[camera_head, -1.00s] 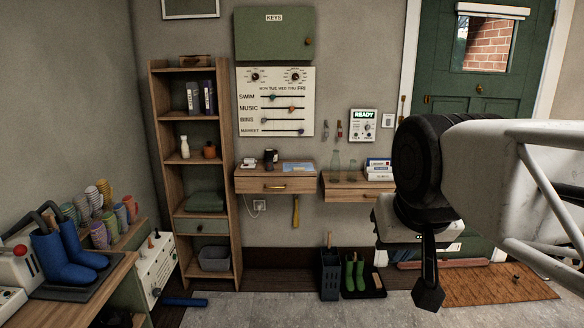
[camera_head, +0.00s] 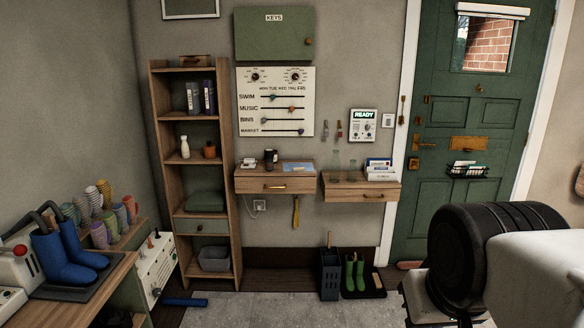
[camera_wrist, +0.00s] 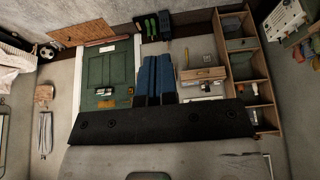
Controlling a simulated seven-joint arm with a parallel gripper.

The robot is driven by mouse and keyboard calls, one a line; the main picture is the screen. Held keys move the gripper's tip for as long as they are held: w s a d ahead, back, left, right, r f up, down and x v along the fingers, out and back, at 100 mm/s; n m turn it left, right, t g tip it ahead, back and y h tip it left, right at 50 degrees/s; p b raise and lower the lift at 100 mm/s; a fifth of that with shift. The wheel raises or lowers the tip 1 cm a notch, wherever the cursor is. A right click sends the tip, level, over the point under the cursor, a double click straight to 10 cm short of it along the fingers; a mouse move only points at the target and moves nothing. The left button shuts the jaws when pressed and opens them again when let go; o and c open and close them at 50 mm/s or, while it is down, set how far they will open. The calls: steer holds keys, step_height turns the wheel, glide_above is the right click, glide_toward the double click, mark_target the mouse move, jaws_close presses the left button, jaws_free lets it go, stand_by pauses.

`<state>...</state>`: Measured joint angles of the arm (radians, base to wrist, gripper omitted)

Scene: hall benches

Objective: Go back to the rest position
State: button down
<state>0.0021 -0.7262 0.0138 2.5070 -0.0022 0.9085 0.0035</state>
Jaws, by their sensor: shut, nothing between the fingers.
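My gripper (camera_wrist: 156,58) shows in the wrist view as two dark blue fingers side by side, closed together with nothing between them. It is in free air, well away from the wall and furniture. In the head view my arm's dark wrist joint and pale link fill the lower right corner, in front of the door mat area; the fingers cannot be made out there. The wrist view is turned over, with the floor at the top.
A green door (camera_head: 473,111) stands at the right. Two wooden drawers (camera_head: 275,186) hang on the wall beside a tall shelf (camera_head: 184,211). Green boots (camera_head: 354,273) stand on the floor. Blue boots (camera_head: 62,262) sit on the left bench. The grey floor (camera_head: 265,308) in the middle is clear.

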step_height(320, 180, down, 7)
steer(key=g, duration=0.2)
steer(key=shift+w+d+f, duration=0.15)
steer(key=shift+w+f, duration=0.05)
steer(key=shift+w, duration=0.25)
stand_by(1.2)
